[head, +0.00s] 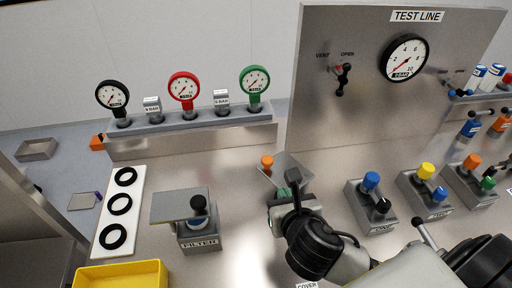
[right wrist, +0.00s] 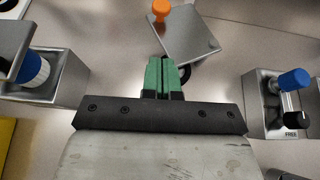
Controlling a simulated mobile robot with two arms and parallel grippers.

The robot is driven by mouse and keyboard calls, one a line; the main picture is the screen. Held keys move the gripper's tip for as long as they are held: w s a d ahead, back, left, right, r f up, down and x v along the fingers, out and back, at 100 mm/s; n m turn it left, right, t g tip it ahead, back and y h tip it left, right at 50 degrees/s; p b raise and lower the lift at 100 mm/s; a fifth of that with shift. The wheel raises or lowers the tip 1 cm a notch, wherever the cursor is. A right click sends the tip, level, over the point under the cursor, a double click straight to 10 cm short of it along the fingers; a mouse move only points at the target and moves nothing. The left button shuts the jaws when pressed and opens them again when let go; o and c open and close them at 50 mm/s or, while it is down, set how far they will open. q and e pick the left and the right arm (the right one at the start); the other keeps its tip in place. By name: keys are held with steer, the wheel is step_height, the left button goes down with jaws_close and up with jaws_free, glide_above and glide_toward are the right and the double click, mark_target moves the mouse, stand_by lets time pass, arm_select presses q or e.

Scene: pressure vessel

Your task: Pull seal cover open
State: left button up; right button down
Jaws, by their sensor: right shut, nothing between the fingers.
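The seal cover (head: 293,163) is a tilted grey metal plate with an orange knob (head: 267,162) at its left corner. It also shows in the right wrist view (right wrist: 190,36), with its orange knob (right wrist: 161,8) at the top. Part of a black ring (right wrist: 185,75) shows at the plate's near edge, partly hidden by my fingers. My right gripper (head: 293,178) has green fingertips (right wrist: 165,62), closed together and empty. In the head view they are just in front of the plate, apart from the knob. Whether they touch the plate cannot be told. My left gripper is not in view.
A FILTER block (head: 199,235) with a blue knob and flat plate stands left. Several knobbed blocks, such as this one (head: 372,208), stand right. A gauge rack (head: 190,137) and the TEST LINE panel (head: 330,110) are behind. A white ring strip (head: 105,235) and yellow tray (head: 120,274) are left.

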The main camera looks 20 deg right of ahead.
mark_target(268, 165)
steer(key=b+x, duration=0.1)
steer(key=x, duration=0.7)
steer(key=b+x, duration=0.1)
steer(key=x, duration=0.3)
steer(key=shift+w+r+b, duration=0.1)
steer(key=shift+r+b, duration=0.2)
steer(key=shift+r, duration=0.05)
steer(key=shift+w+d+f, duration=0.1)
steer(key=shift+w+d, duration=0.05)
steer(key=shift+w, duration=0.35)
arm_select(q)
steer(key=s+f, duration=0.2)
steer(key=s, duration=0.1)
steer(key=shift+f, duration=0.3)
